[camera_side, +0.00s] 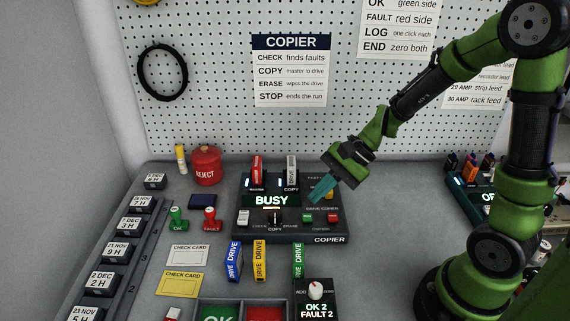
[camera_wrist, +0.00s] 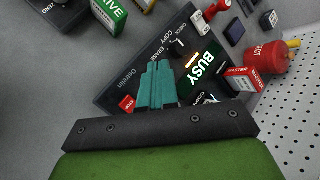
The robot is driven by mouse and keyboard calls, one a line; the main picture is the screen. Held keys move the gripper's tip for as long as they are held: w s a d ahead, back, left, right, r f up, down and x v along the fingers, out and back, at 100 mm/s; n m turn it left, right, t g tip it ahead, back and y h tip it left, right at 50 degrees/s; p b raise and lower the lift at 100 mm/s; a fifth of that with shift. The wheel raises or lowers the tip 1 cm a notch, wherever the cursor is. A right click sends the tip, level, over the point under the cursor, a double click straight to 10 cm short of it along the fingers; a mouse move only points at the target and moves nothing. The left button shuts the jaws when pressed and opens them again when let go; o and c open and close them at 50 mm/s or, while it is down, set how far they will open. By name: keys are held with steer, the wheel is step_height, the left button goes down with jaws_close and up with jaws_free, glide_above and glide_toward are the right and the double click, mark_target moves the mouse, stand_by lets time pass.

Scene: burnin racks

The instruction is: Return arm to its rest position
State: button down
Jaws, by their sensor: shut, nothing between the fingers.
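My green arm reaches in from the right in the side view. My gripper (camera_side: 322,190) has teal fingers and is shut and empty, just over the right part of the copier (camera_side: 320,228). In the wrist view my gripper (camera_wrist: 157,72) also shows closed fingers in front of the copier (camera_wrist: 117,97). I cannot tell whether the fingertips touch it. The copier's display (camera_side: 271,201) reads BUSY. A red drive (camera_side: 257,169) and a grey-white drive (camera_side: 291,171) stand upright in its back slots.
Blue, yellow and green drives (camera_side: 297,260) stand in front of the copier. A counter box (camera_side: 316,292) reads OK 2, FAULT 2. A red reject pot (camera_side: 205,166) is at the back left. A lit rack (camera_side: 473,187) is at the right. A pegboard (camera_side: 220,100) stands behind.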

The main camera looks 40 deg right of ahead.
steer(key=s+r+n+t+h, duration=0.3)
steer(key=s+r+n+h, duration=0.2)
steer(key=s+r+n, duration=0.5)
step_height(320, 180, up, 4)
steer(key=shift+f+n, duration=0.2)
steer(key=shift+n, duration=0.2)
stand_by(6.4)
